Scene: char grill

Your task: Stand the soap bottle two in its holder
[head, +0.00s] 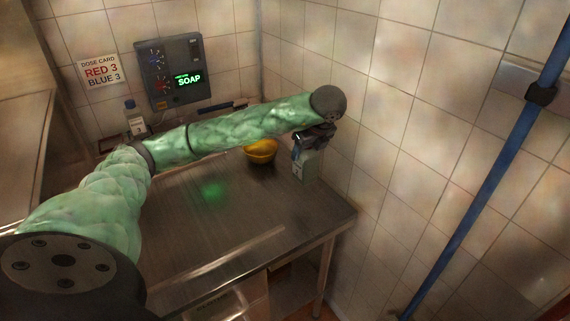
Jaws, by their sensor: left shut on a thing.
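The soap bottle (303,167), pale with a dark top and a small numbered label, is upright at the right end of the steel table. My left gripper (309,140) is shut on its upper part. I cannot tell whether its base touches the table. A dark rail (228,106) shows along the wall behind my left arm; I cannot make out whether it is the holder. My right gripper is not in view.
Another bottle (135,121), marked 3, stands at the back left. An orange bowl (262,152) sits left of the held bottle. A SOAP panel (170,70) and dose card (100,72) hang on the wall. The steel table (215,225) is clear in front.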

